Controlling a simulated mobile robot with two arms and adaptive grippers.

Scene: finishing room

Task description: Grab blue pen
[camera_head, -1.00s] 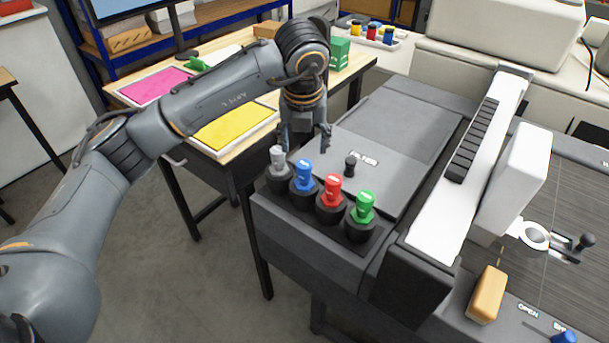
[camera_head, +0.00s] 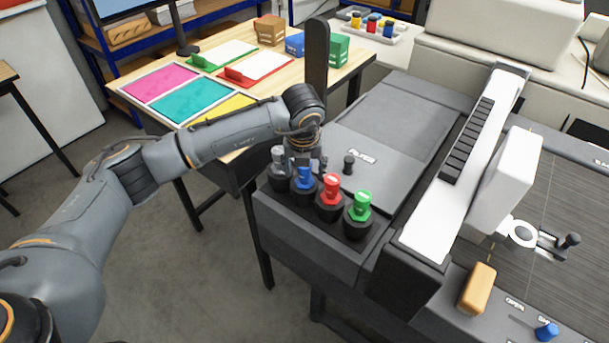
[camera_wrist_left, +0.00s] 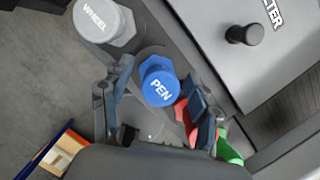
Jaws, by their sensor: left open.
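The blue pen (camera_head: 303,183), a blue top in a black holder, stands in a row at the near left corner of the grey machine. In the left wrist view its blue cap (camera_wrist_left: 158,82) reads PEN. My left gripper (camera_head: 304,166) is right at the blue pen and hides part of it. In the left wrist view the open fingers of the left gripper (camera_wrist_left: 158,75) stand on either side of the pen, with visible gaps. I cannot tell whether either finger touches its lower part. My right gripper is not in view.
A grey-white tool (camera_wrist_left: 103,20) marked WHEEL stands beside the pen on one side. A red tool (camera_head: 331,189) and a green tool (camera_head: 361,207) stand on the other, close together. A small black knob (camera_head: 348,164) rises from the filter lid (camera_head: 385,150).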

